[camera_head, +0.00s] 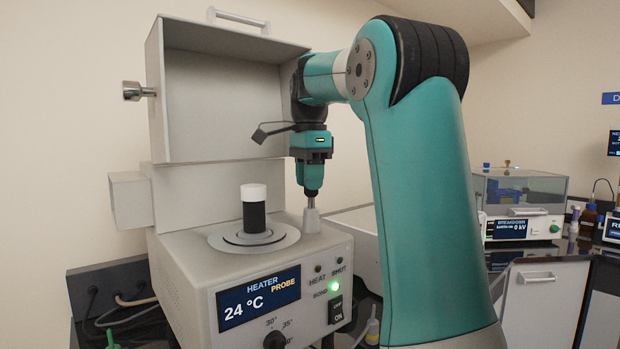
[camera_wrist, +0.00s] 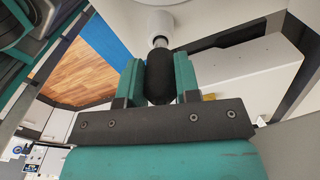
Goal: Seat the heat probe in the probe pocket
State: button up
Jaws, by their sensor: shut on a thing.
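My gripper (camera_head: 312,186) is shut on the heat probe, pointing down over the right rear of the heater top. In the wrist view the probe (camera_wrist: 160,76) has a black rounded handle between my teal fingers, with a short metal shaft beyond it. The probe pocket (camera_head: 311,221) is a small pale grey post on the heater top; it also shows in the wrist view (camera_wrist: 158,21). The shaft is in line with the pocket and meets its top end. I cannot tell how deep the tip sits inside.
The heater (camera_head: 258,270) reads 24 °C, with PROBE in orange and a green lamp lit. A black white-capped vessel (camera_head: 254,215) stands on its round plate, left of the pocket. The raised grey lid (camera_head: 222,105) stands behind. A breakdown tester (camera_head: 522,205) is at the right.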

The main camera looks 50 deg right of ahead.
jog(key=shift+f+b, duration=0.95)
jog(key=shift+f, duration=0.1)
jog(key=o, duration=1)
jog(key=shift+r, duration=0.1)
notch_tip(320, 180, up, 17)
jog(key=p, duration=1.7)
jog(key=shift+r, duration=0.15)
